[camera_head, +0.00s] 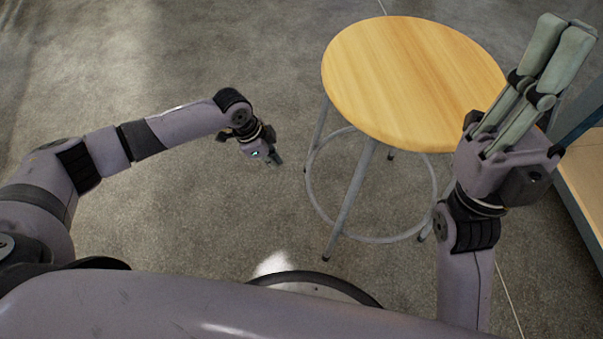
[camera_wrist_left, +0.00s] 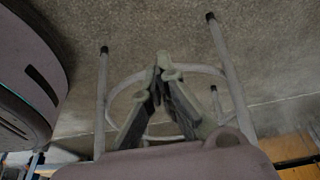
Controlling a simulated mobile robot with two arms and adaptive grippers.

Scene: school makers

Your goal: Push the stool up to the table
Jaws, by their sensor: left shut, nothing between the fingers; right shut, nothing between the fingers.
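The stool (camera_head: 400,80) has a round wooden seat and grey metal legs with a ring. It stands upright on the floor, right of centre in the head view. My left gripper (camera_head: 277,162) is shut and empty, low and just left of the stool's legs. In the left wrist view its fingers (camera_wrist_left: 163,68) meet in front of the stool's ring and legs (camera_wrist_left: 221,62); contact cannot be told. My right gripper (camera_head: 568,33) is shut and empty, pointing up, and overlaps the seat's right edge in the picture. No whole table is clearly in view.
A piece of furniture with a wooden board (camera_head: 585,175) and a blue-grey frame (camera_head: 582,112) is cut off at the right edge. It may be part of the table. The concrete floor (camera_head: 230,45) left of and behind the stool is clear.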

